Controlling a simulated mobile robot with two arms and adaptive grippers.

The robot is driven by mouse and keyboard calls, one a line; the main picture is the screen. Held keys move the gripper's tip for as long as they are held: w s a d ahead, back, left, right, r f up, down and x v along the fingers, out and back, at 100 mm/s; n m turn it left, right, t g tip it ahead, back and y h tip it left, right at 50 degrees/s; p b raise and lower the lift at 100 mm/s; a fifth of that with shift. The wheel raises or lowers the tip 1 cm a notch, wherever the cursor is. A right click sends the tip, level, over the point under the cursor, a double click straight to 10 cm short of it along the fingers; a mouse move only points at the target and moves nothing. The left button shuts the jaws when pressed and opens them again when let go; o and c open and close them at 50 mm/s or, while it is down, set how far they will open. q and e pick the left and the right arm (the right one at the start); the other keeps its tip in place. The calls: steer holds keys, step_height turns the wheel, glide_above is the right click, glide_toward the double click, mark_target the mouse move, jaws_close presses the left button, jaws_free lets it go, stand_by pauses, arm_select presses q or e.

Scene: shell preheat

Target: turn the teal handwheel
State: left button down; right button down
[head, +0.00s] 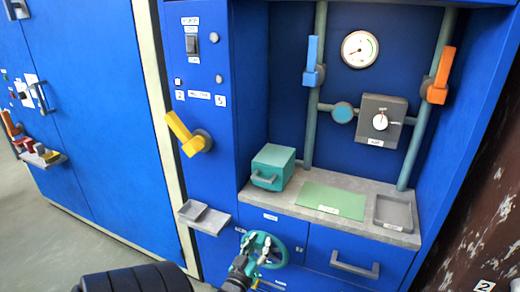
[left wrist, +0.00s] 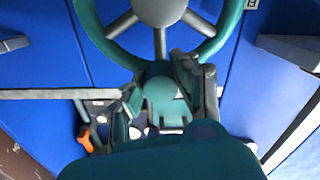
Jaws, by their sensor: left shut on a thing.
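The teal handwheel (head: 284,248) is on the front of the blue cabinet, below the worktop, in the head view. In the left wrist view its teal rim (left wrist: 228,28), grey spokes and grey hub fill the top. My left gripper (head: 257,247) is at the wheel's left and lower part and covers some of it. In the left wrist view the left gripper (left wrist: 163,92) is shut on the handwheel, its fingers on either side of a teal part at the rim's lower edge. My right gripper is not in view.
A small grey shelf (head: 204,217) sticks out left of the wheel, and a yellow lever (head: 184,134) is above it. A drawer handle (head: 354,265) projects at the right. The worktop (head: 285,203) above bears a teal box (head: 273,167) and a grey tray (head: 393,213).

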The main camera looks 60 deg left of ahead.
arm_select(q)
steer(key=shift+a, duration=0.1)
steer(key=c, duration=1)
jaws_free()
steer(key=shift+s, duration=0.1)
steer(key=shift+s+d+f, duration=0.1)
steer(key=shift+s+d, duration=0.1)
steer(key=v, duration=1.1)
steer(key=shift+s, duration=0.2)
